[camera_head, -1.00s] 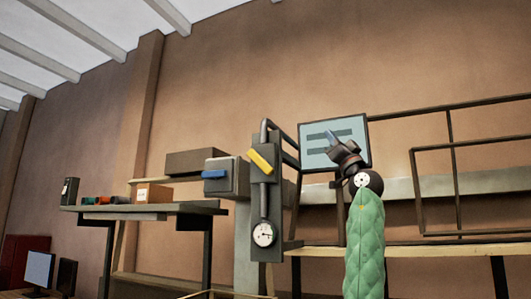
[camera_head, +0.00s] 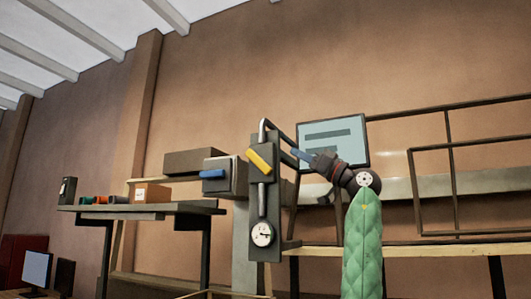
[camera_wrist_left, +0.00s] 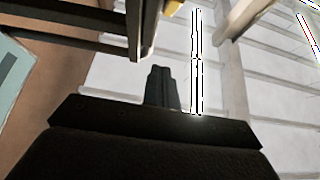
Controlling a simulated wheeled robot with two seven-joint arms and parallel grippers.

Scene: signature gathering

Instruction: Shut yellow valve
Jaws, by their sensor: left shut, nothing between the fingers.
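The yellow valve handle (camera_head: 260,160) sits slantwise on the dark upright panel, on the pipe above a round gauge (camera_head: 262,234). My left gripper (camera_head: 296,153) is shut and empty, with blue fingertips, just right of the yellow handle and pointing left toward it. A gap shows between them in the head view. In the left wrist view the shut fingers (camera_wrist_left: 160,72) stand below a dark bar, and a small bit of yellow (camera_wrist_left: 172,6) shows at the top edge. My right gripper is not in view.
A box with a blue handle (camera_head: 213,174) is mounted left of the panel. A screen (camera_head: 345,135) stands behind my gripper. A shelf (camera_head: 150,209) with a carton is at left, and dark railings (camera_head: 450,170) are at right.

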